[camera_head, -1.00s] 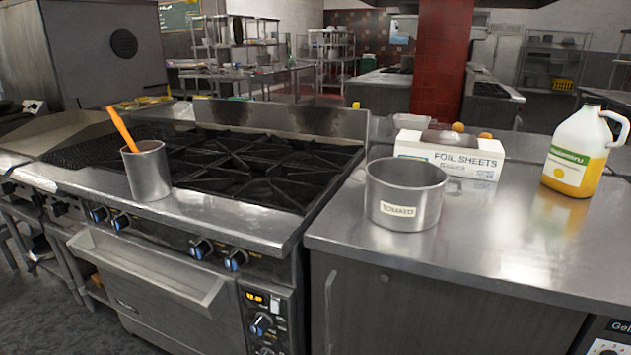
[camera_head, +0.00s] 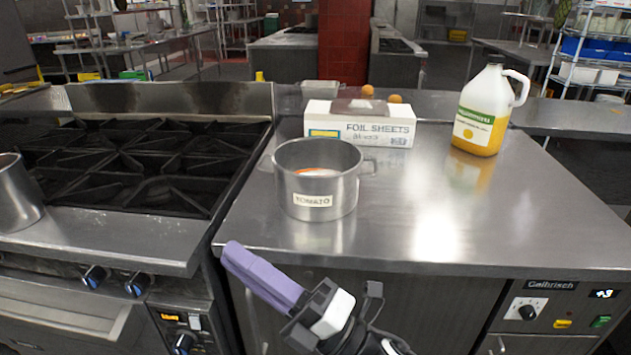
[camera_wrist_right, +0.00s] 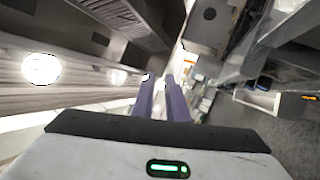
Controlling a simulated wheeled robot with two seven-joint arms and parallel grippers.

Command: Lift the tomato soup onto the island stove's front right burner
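The steel pot labelled TOMATO (camera_head: 318,190) stands upright on the steel counter, right of the stove. Something pale with an orange edge shows inside it. The stove's front right burner (camera_head: 160,190) is a bare black grate left of the pot. My right gripper (camera_head: 234,254) has purple fingers and is empty, in front of the counter's front edge, below and left of the pot, apart from it. In the right wrist view its two fingers (camera_wrist_right: 159,82) stand apart with a gap between them. My left gripper is not in view.
A steel pot (camera_head: 15,195) stands at the stove's front, cut off by the left edge. A foil sheets box (camera_head: 360,125) is behind the tomato pot. A jug of orange liquid (camera_head: 484,112) is at the back right. The counter's right front (camera_head: 480,225) is clear.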

